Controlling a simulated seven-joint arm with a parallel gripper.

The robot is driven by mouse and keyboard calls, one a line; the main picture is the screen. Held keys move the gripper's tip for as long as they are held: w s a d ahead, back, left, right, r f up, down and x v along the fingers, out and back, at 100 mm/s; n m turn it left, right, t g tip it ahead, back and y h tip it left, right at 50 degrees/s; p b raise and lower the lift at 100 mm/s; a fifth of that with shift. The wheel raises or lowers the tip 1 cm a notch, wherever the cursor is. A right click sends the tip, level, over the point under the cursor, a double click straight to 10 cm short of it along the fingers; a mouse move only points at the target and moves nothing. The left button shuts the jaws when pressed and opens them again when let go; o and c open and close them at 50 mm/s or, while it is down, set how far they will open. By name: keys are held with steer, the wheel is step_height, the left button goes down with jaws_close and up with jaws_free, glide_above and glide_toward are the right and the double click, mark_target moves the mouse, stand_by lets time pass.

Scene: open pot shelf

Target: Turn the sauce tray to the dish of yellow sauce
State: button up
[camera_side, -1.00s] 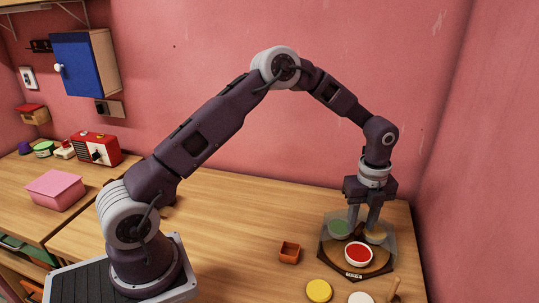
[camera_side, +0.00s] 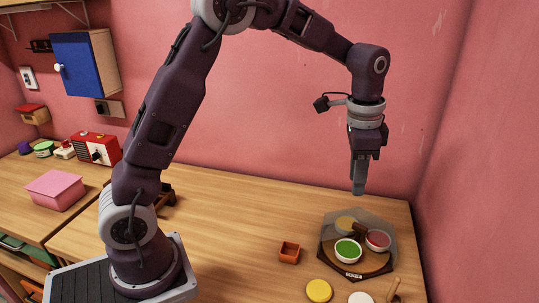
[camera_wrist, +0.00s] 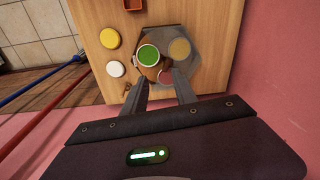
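The sauce tray (camera_side: 328,262) is a round wooden turntable under a grey, see-through hexagonal cover, with a small label at its front. The dish of green sauce (camera_side: 348,250) is at the front by the label and looks uncovered. The dish of yellow sauce (camera_side: 345,223) is at the back left under the cover. The dish of red sauce (camera_side: 378,240) is at the right. A dark handle (camera_side: 361,230) stands near the middle. My gripper (camera_side: 358,191) is above the tray, touching nothing. In the wrist view its fingers (camera_wrist: 160,77) are apart and empty, partly hiding the red dish.
A small orange box (camera_side: 289,252) stands left of the tray. A yellow disc (camera_side: 319,291), a white disc (camera_side: 360,298) and a wooden stick (camera_side: 394,290) lie in front of it. The pink wall rises close at the right.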

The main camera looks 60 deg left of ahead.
steer(key=s+r+n+t, duration=0.1)
steer(key=s+r, duration=0.2)
steer(key=s, duration=0.3)
steer(key=s+a+r+n+t, duration=0.1)
steer(key=s+r+n, duration=0.1)
steer(key=s, duration=0.5)
steer(key=s+r+n+t, duration=0.1)
steer(key=s+r+n, duration=0.1)
steer(key=s+r, duration=0.3)
steer(key=shift+s+a, duration=0.2)
steer(key=shift+s, duration=0.95)
jaws_close()
steer(key=m+g+y, duration=0.1)
steer(key=m+g, duration=0.4)
steer(key=m, duration=0.1)
glide_above(362, 264)
step_height(362, 264, down, 11)
steer(key=f, duration=0.6)
steer(key=f+m, duration=0.1)
steer(key=f, duration=0.5)
steer(key=f+m+y, duration=0.1)
steer(key=f, duration=0.5)
steer(key=shift+w+d+g, duration=0.3)
steer(key=shift+d, duration=0.05)
